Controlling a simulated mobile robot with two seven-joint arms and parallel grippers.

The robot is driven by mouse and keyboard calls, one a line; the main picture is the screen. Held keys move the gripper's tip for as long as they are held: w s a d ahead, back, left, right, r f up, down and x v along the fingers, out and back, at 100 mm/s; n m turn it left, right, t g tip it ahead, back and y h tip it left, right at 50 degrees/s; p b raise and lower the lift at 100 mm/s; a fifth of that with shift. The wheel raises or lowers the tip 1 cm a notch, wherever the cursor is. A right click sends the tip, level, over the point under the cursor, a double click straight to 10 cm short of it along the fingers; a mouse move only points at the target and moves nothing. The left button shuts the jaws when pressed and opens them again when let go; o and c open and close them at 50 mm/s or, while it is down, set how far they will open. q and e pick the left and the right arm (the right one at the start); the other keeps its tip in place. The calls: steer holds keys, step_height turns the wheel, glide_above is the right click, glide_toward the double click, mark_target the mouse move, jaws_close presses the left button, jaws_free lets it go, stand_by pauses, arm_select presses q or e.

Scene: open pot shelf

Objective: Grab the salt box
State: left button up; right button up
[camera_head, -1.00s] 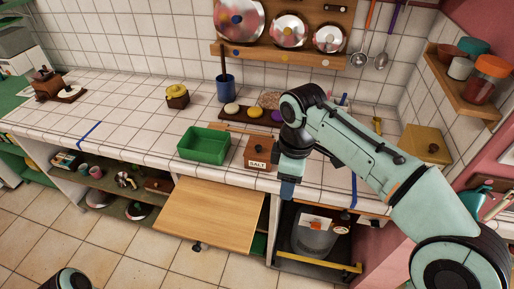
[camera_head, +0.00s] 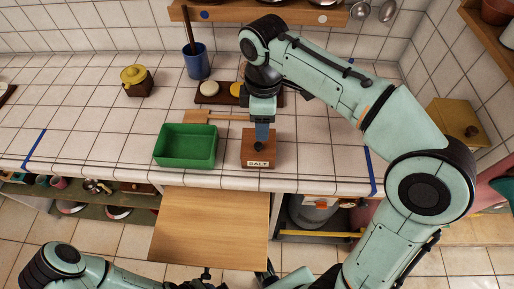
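The salt box (camera_head: 258,163), a brown wooden box with a white SALT label on its front, stands upright on the white tiled counter (camera_head: 318,158). A small dark knob shows on its lid. My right gripper (camera_head: 261,137) points down directly over the lid, its blue finger at or just above the knob. I see the fingers nearly edge-on, so I cannot tell whether they are apart or closed on the knob. My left arm crosses the bottom left of the view; its gripper is not clearly visible.
A green tray (camera_head: 186,157) stands close left of the salt box. Behind are a blue cup (camera_head: 196,64), a dark board (camera_head: 212,97) with round items and a yellow-lidded pot (camera_head: 134,78). A wooden panel (camera_head: 210,228) juts out below the counter. A yellow box (camera_head: 456,120) is at right.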

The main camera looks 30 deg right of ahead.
mark_target(258, 145)
step_height(258, 145, down, 3)
steer(key=shift+r, duration=0.1)
steer(key=shift+w+a+f+b, duration=0.1)
steer(key=shift+f+b, duration=0.15)
steer(key=shift+f, duration=0.75)
steer(key=shift+w+a+f+b, duration=0.15)
steer(key=shift+f+b, duration=0.1)
steer(key=shift+f, duration=0.75)
steer(key=shift+w+a+f+b, duration=0.1)
steer(key=shift+f+b, duration=0.15)
steer(key=shift+f, duration=0.75)
jaws_close()
